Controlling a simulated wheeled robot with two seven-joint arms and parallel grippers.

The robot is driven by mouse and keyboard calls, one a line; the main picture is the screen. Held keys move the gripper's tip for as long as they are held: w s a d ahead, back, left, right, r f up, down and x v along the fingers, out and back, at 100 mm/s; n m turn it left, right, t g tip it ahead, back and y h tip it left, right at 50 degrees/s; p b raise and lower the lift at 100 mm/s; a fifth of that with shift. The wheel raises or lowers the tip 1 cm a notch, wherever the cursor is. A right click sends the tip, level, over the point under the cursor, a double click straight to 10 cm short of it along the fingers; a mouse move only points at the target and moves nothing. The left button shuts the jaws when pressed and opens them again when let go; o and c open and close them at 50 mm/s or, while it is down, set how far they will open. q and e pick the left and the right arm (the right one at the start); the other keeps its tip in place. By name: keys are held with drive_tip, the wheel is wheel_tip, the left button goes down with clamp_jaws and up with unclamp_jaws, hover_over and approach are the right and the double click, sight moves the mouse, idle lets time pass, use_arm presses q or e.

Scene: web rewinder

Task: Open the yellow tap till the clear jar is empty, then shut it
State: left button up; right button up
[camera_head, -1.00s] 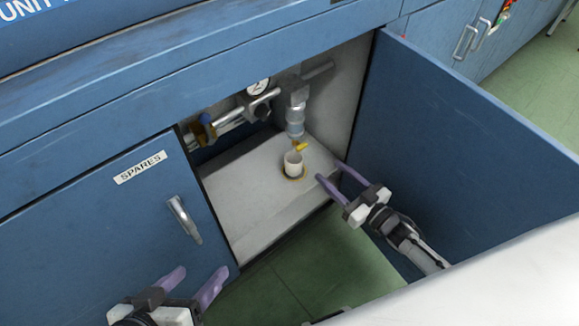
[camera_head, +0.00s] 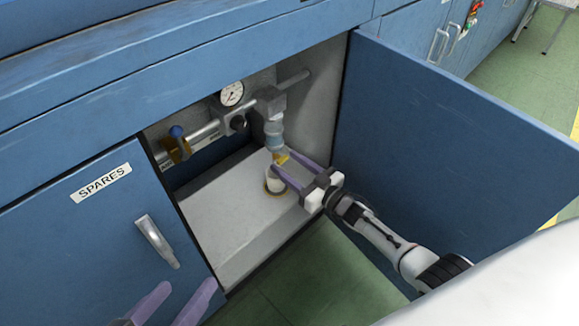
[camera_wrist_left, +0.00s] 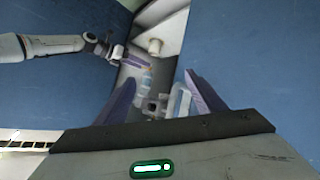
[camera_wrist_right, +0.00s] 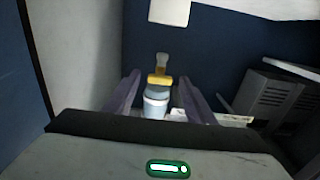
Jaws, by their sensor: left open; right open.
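The clear jar (camera_head: 273,133) hangs under a pipe fitting inside the open cabinet, with a bluish tint. The yellow tap (camera_head: 282,158) is at its lower end, above a white cup (camera_head: 274,185) in a yellow ring. My right gripper (camera_head: 284,163) is open, with its fingertips at the tap. In the right wrist view the yellow tap (camera_wrist_right: 160,80) lies between the open fingers, with no clear contact; the jar (camera_wrist_right: 155,104) is partly hidden. The liquid level is unclear. My left gripper (camera_head: 187,284) is open and empty, low before the cabinet.
The open blue door (camera_head: 440,140) stands right of my right arm. The closed SPARES door (camera_head: 90,235) is at left. The grey cabinet floor (camera_head: 225,205) is mostly clear.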

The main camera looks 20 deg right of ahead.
drive_tip(key=shift+c, duration=0.4)
drive_tip(key=c, duration=1)
drive_tip(key=shift+o, duration=0.2)
drive_tip(key=shift+n, duration=3.4)
